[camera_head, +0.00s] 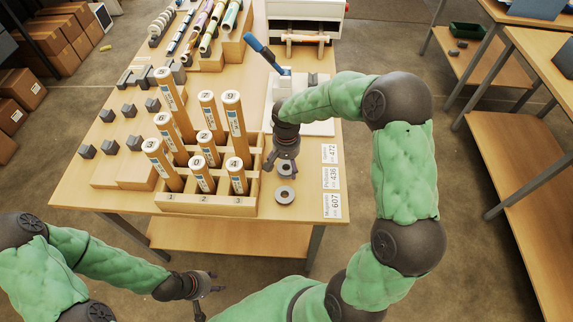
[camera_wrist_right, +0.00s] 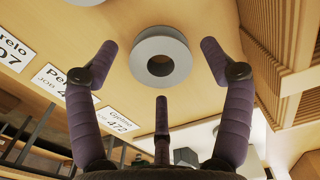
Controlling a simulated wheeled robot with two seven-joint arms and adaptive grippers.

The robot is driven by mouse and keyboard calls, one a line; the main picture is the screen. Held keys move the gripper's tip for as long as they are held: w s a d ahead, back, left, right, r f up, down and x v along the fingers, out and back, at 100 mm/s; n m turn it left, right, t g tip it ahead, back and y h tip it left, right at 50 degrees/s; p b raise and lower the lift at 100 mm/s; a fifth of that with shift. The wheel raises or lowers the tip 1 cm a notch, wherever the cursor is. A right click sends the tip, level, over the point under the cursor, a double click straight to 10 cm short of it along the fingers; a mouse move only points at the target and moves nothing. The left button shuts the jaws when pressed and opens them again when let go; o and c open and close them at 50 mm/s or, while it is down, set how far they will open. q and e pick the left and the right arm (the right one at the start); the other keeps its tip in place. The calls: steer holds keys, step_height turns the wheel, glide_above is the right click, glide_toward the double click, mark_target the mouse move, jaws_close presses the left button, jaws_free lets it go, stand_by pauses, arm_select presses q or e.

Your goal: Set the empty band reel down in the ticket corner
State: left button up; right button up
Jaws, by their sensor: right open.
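A grey reel (camera_wrist_right: 160,57) with a round centre hole lies flat on the tabletop in the right wrist view, between my spread fingers and apart from them. My right gripper (camera_head: 284,166) is open and empty just above it and partly hides it in the head view. A second grey reel (camera_head: 285,195) lies nearer the table's front edge; part of a reel also shows at the top of the wrist view (camera_wrist_right: 85,2). Three printed tickets (camera_head: 331,179) lie in a column at the table's right front corner, right of the reels. My left gripper (camera_head: 213,282) is open and empty in front of the table.
A wooden rack (camera_head: 207,204) with several numbered tubes stands left of the reels. A white machine (camera_head: 306,20) stands at the back, and a blue-handled tool (camera_head: 262,52) stands nearer. Small dark blocks (camera_head: 110,147) line the left. Bare tabletop shows around the reels.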

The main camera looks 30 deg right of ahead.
step_height(320, 180, up, 11)
steer(key=p, duration=0.2)
stand_by(1.4)
